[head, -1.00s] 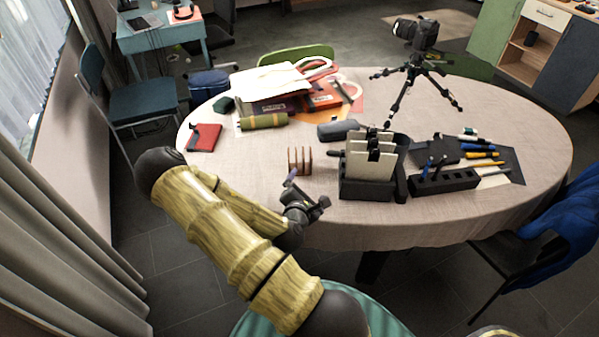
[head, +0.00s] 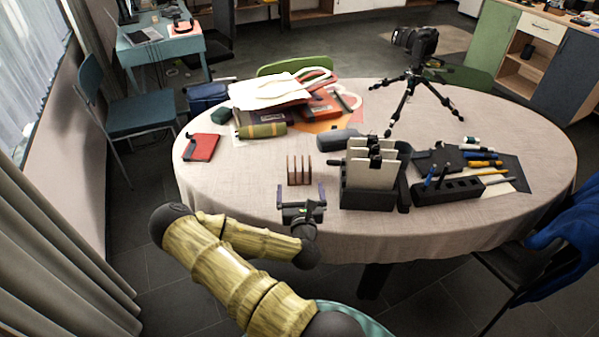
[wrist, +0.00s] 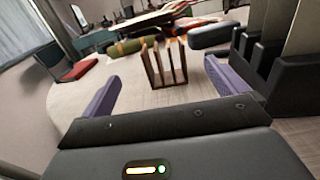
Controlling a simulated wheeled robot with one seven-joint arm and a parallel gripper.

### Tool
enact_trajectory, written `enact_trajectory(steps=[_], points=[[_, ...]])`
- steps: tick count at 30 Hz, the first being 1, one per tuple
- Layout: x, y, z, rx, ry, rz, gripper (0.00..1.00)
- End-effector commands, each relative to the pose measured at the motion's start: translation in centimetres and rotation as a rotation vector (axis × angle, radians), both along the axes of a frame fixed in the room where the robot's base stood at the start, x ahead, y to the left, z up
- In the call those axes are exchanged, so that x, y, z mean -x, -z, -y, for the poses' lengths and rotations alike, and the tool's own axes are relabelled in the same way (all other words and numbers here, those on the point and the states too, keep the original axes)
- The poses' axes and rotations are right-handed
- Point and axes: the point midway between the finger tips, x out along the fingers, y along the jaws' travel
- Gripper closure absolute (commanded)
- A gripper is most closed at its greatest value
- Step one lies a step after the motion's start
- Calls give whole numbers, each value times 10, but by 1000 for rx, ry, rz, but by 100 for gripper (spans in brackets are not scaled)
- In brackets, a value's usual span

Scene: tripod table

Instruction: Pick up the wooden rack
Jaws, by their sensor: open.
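The wooden rack (head: 291,179) is a small brown slatted stand, upright on the tablecloth near the table's front edge, left of the black card holder. In the wrist view the rack (wrist: 152,66) stands ahead, between and beyond the two purple fingers. My gripper (head: 303,192) is open and empty, just in front of the rack at the table's front edge. In the wrist view my gripper (wrist: 160,85) has its fingers spread wide, and they do not touch the rack.
A black holder (head: 367,200) with white cards stands close right of the rack. A black pen block (head: 445,187), tripod with camera (head: 415,85), grey case (head: 338,140), green-yellow roll (head: 262,131) and red notebook (head: 201,147) are on the table (head: 240,190). Cloth left of the rack is clear.

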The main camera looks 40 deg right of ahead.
Motion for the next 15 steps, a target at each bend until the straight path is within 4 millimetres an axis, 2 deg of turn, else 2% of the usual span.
enact_trajectory(steps=[6, 15], points=[[-33, -2, 24, -2, 1, 4, 2], [-71, -1, 53, -2, 4, 2, 2]])
